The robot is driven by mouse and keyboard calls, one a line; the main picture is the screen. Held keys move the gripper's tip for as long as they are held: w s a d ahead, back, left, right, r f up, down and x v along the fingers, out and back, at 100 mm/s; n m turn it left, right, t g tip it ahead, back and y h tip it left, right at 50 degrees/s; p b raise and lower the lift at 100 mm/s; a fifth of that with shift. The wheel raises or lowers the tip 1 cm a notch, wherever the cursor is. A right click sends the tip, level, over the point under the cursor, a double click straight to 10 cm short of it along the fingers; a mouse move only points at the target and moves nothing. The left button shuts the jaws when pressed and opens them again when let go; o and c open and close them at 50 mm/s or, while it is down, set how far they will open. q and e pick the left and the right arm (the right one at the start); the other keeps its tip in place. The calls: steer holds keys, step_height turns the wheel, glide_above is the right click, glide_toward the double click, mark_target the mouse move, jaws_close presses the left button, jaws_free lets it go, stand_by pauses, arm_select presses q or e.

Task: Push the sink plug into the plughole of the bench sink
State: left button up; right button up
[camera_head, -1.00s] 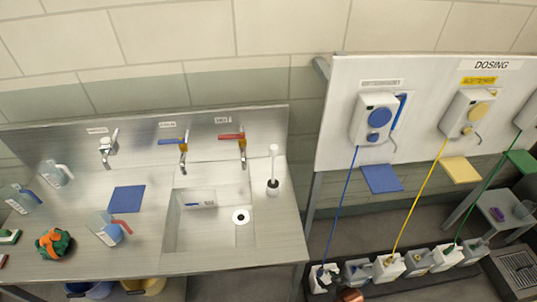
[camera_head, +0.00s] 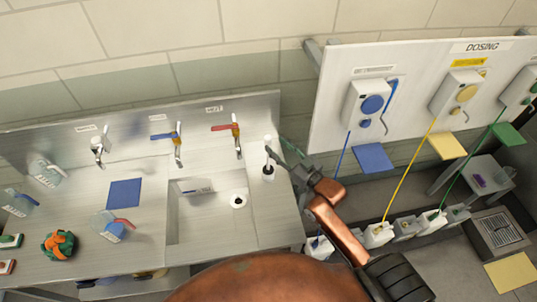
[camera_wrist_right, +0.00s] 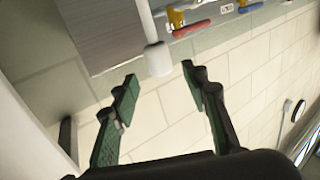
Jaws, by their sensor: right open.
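An upright white-handled piece with a dark base (camera_head: 268,171) stands on the bench to the right of the sink basin. I take it to be the sink plug. In the right wrist view, the white knob (camera_wrist_right: 158,60) on its handle is close to the fingertips, roughly in line with the gap. My right gripper (camera_head: 281,152) is open and empty beside the handle, on its right. Its two green-padded fingers are spread in the wrist view (camera_wrist_right: 160,82). The plughole (camera_head: 239,200) is a pale ring with a dark centre in the bench sink (camera_head: 205,228). My left gripper is not in view.
Taps, including one with a red lever (camera_head: 228,127), stand behind the sink. A blue cloth (camera_head: 125,193), clear jugs (camera_head: 113,226) and an orange-and-green item (camera_head: 60,245) lie to the left. A dosing board (camera_head: 335,105) with hoses is at the right.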

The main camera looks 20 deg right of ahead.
mark_target(271, 141)
steer(key=p+x, duration=0.1)
steer(key=x, duration=0.3)
steer(key=shift+w+a, duration=0.15)
steer(key=shift+w, duration=0.25)
steer(key=shift+w+a+f, duration=0.1)
steer(key=shift+w+a, duration=0.05)
steer(key=shift+w, duration=0.4)
steer(key=shift+s, duration=0.1)
steer(key=shift+c, duration=0.6)
jaws_close()
